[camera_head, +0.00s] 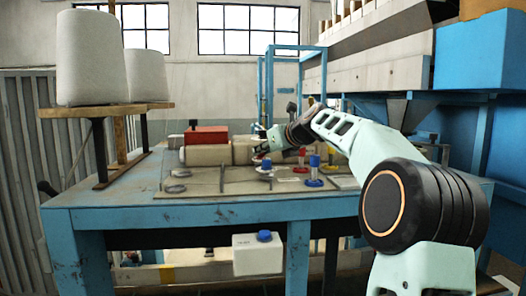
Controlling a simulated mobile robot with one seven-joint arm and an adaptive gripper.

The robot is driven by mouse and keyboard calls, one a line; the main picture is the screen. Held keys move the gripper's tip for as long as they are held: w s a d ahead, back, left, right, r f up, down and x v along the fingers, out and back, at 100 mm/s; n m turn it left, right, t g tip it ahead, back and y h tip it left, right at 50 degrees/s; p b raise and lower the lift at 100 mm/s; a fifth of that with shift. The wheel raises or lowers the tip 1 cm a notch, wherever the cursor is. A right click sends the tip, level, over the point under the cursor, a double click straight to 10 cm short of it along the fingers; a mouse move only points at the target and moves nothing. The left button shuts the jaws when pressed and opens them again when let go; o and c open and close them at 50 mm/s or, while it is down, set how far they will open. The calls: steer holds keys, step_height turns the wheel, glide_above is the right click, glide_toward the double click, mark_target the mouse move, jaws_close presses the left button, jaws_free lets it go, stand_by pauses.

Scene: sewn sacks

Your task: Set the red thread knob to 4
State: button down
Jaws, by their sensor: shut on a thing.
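My arm reaches in from the right and bends down over the bench. The exact grip is too small to make out.
Large white cones (90,60) stand left. A white container (257,256) hangs at the front. Blue machinery stands right.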

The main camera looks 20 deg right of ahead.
steer(key=shift+w+d+r+n+g+y+p, duration=0.15)
steer(key=shift+n+g+y+p, duration=0.25)
steer(key=shift+n+y+p, duration=0.45)
steer(key=shift+d+n+g+y, duration=0.1)
steer(key=shift+n+g+y, duration=0.4)
steer(key=shift+n+y, duration=0.85)
steer(key=shift+y, duration=0.3)
steer(key=c, duration=1.8)
jaws_free()
steer(key=v, duration=1.2)
steer(key=shift+r, duration=0.1)
